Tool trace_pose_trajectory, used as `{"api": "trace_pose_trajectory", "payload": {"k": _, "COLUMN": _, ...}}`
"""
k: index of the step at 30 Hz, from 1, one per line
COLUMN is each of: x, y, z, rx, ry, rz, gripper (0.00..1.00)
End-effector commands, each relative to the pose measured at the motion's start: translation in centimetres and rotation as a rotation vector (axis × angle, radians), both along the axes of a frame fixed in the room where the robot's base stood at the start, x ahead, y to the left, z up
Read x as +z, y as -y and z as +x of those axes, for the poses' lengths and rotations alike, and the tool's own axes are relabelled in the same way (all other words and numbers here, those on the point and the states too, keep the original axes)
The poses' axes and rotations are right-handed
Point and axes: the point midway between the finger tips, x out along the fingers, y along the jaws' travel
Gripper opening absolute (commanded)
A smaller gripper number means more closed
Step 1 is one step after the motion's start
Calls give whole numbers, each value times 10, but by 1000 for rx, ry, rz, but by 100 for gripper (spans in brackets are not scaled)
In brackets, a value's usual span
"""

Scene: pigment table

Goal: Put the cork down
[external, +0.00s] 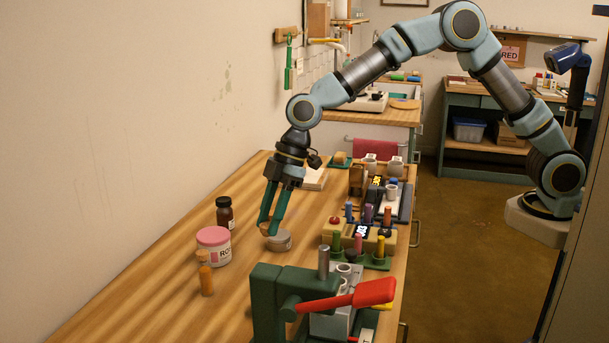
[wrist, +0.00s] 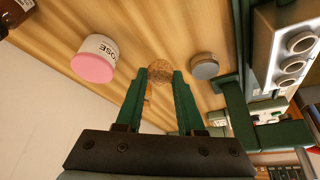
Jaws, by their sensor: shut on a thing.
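My gripper (external: 271,221) points down over the wooden table, its green fingers shut on a cork. The cork (wrist: 160,70) shows between the fingertips in the wrist view. In the external view the cork (external: 264,229) is a small tan piece at the fingertips, low over the table beside a round grey tin (external: 280,241). I cannot tell whether the cork touches the wood. The tin (wrist: 205,67) is right of the cork in the wrist view, apart from it.
A pink-lidded jar (external: 213,247), a brown bottle (external: 224,212) and an orange vial (external: 206,282) stand to the left. A green press with a red lever (external: 374,291) stands in front, with racks of coloured vials (external: 358,243) to the right. The table's left front is clear.

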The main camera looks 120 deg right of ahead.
Motion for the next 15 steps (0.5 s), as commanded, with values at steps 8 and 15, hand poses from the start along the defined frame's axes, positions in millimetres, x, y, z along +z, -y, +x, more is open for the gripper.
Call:
{"api": "trace_pose_trajectory", "payload": {"k": 8, "x": 4, "y": 88, "z": -33, "rx": -263, "ry": 1, "rz": -4, "gripper": 0}}
{"api": "trace_pose_trajectory", "payload": {"k": 15, "x": 14, "y": 196, "z": -96, "rx": -631, "ry": 1, "rz": -4, "gripper": 0}}
